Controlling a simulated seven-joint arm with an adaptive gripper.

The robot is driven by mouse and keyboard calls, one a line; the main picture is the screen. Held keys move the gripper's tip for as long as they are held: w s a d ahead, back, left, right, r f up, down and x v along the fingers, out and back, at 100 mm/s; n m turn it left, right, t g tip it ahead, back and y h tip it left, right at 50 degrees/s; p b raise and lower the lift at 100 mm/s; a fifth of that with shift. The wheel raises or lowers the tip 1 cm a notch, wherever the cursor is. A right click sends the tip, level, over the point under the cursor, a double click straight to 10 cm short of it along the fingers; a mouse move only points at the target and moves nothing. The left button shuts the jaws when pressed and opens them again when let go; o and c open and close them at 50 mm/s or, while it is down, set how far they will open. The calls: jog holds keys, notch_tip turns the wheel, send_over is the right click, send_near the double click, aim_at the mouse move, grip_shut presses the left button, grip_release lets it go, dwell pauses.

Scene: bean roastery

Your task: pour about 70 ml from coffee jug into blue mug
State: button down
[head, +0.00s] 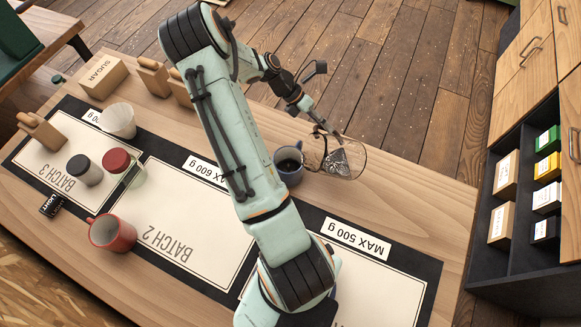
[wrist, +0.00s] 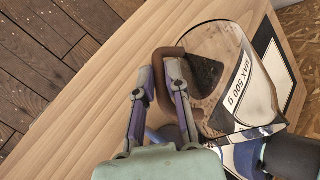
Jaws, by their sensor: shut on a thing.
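The clear glass coffee jug (head: 350,160) is in the air at the right of the blue mug and looks tilted. Its brown handle (wrist: 163,56) is between the fingers of my gripper (wrist: 160,80), which is shut on it. In the head view my gripper (head: 320,130) is small and partly merges with the jug's outline. A dark patch shows inside the jug (wrist: 236,100) in the wrist view. The blue mug (head: 290,178) stands upright on the table just beside my arm, with dark liquid inside. I cannot tell whether a stream runs between jug and mug.
A red mug (head: 113,234), a red-lidded jar (head: 116,162), a grey-lidded jar (head: 85,170) and a white cup (head: 118,121) stand at the left. A sugar box (head: 102,77) is at the far edge. The table right of the mug is clear up to the MAX 500 g label (head: 356,238).

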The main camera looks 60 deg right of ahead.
jog(key=shift+r, duration=0.1)
jog(key=shift+r+t+y+b, duration=0.4)
jog(key=shift+t, duration=0.3)
jog(key=t, duration=0.1)
jog(key=s+f+t+y+b, duration=0.1)
jog(key=t, duration=0.1)
jog(key=shift+d+f+m+b, duration=0.1)
jog(key=shift+d+m+b, duration=0.05)
jog(key=shift+m+b, duration=0.2)
jog(key=shift+s+d+f+m+t+y+b, duration=0.3)
jog(key=shift+s+f+t+y, duration=0.3)
jog(key=shift+t, duration=0.3)
jog(key=shift+s+d+t+y, duration=0.1)
jog(key=shift+d+t+y, duration=0.2)
jog(key=shift+t, duration=0.2)
jog(key=shift+s+d+m+t+y+b, duration=0.1)
jog(key=shift+d+m+t+y+b, duration=0.25)
jog(key=shift+t+b, duration=0.45)
jog(key=shift+w+d+r+m+t+y+b, duration=0.15)
jog(key=shift+d+m+t+b, duration=0.15)
jog(key=shift+t, duration=0.35)
jog(key=shift+w+d+f+m+t+y+b, duration=0.1)
jog(key=shift+d+m+t+b, duration=0.1)
jog(key=shift+d+t+b, duration=0.35)
jog(key=shift+a, duration=0.2)
